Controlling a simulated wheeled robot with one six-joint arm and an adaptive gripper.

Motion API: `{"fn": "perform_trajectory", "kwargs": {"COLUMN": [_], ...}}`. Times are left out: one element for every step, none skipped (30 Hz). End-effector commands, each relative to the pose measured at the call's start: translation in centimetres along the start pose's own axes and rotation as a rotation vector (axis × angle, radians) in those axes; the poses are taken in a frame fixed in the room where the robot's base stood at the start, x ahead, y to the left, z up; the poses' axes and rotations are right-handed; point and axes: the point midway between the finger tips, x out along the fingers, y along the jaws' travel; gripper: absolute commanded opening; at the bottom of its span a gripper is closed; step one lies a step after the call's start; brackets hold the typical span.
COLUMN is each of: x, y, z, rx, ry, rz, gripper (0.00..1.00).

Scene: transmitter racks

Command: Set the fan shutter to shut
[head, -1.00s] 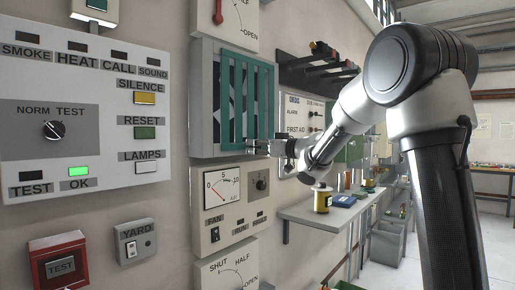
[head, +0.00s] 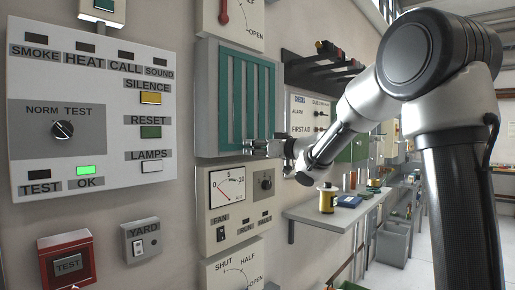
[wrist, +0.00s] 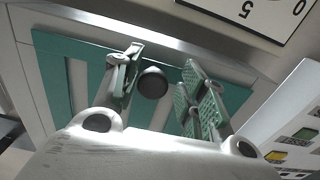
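The fan shutter (head: 237,95) is a teal slatted panel in a pale frame on the wall. Its strips between the teal bars look pale grey, with no dark gaps showing. My gripper (head: 258,148) is at the shutter's lower edge, right of its middle. In the wrist view, my gripper (wrist: 165,80) is open, one finger on each side of a round black knob (wrist: 152,82) in front of the shutter (wrist: 50,75). The knob lies close to the left finger; I cannot tell whether they touch. The knob is not clear in the head view.
Below the shutter is a fan panel with a gauge (head: 228,188) and a small black knob (head: 266,183). A SHUT/HALF/OPEN plate (head: 232,275) is lower. A grey alarm panel (head: 95,165) is left. A shelf (head: 335,215) with a yellow can (head: 327,200) stands right.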

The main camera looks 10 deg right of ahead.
Motion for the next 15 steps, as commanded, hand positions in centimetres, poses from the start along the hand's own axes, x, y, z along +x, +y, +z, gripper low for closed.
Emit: {"fn": "perform_trajectory", "kwargs": {"x": [0.0, 0.0, 0.0, 0.0, 0.0, 0.0, 0.0, 0.0, -0.1, -0.3, -0.5, -0.9, -1.4, -1.9, -2.7], "y": [0.1, 0.1, 0.1, 0.1, 0.1, 0.1, 0.1, 0.1, 0.2, 0.2, 0.2, 0.2, 0.3, 0.3, 0.2], "z": [0.0, 0.0, 0.0, 0.0, 0.0, 0.0, 0.0, 0.0, 0.0, -0.1, -0.1, -0.1, -0.1, -0.1, -0.1], "rx": [0.000, 0.001, 0.001, 0.001, 0.001, 0.001, 0.001, 0.001, 0.001, 0.001, 0.001, 0.001, 0.001, 0.000, -0.001], "ry": [0.000, 0.000, 0.000, 0.000, 0.000, 0.000, 0.000, 0.000, 0.001, 0.001, 0.001, 0.002, 0.001, 0.000, 0.001], "rz": [0.001, 0.001, 0.002, 0.002, 0.002, 0.003, 0.003, 0.003, 0.003, 0.004, 0.004, 0.005, 0.006, 0.007, 0.006], "gripper": [0.47, 0.47, 0.47, 0.47, 0.47, 0.47, 0.47, 0.47, 0.47, 0.47, 0.47, 0.47, 0.47, 0.47, 0.47]}}
